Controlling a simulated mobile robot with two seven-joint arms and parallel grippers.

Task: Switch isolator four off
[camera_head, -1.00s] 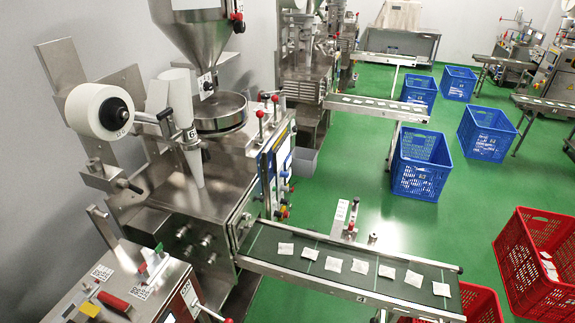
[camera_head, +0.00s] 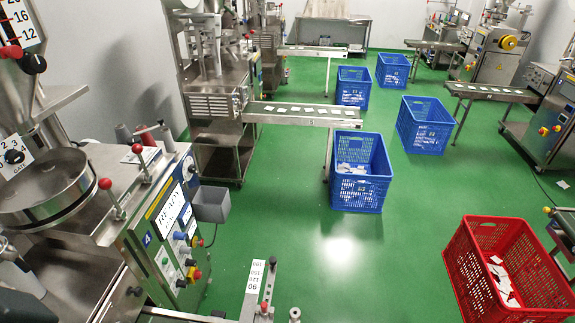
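A packing machine with a blue-edged control panel (camera_head: 165,228) stands at the left. A small blue label on the panel's near edge reads 4 (camera_head: 147,239). The panel has a display reading READY (camera_head: 170,208), a blue knob (camera_head: 179,236), green buttons low down and a red-and-yellow control (camera_head: 196,275) at its lower right edge. I cannot tell which control is the isolator, or its position. Neither of my grippers is in view.
A grey bin (camera_head: 211,205) hangs beside the panel. A metal post with a number scale (camera_head: 252,290) stands at the bottom centre. Blue crates (camera_head: 360,190) and a red crate (camera_head: 465,250) stand on the green floor (camera_head: 300,195), which is clear between them and the machine.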

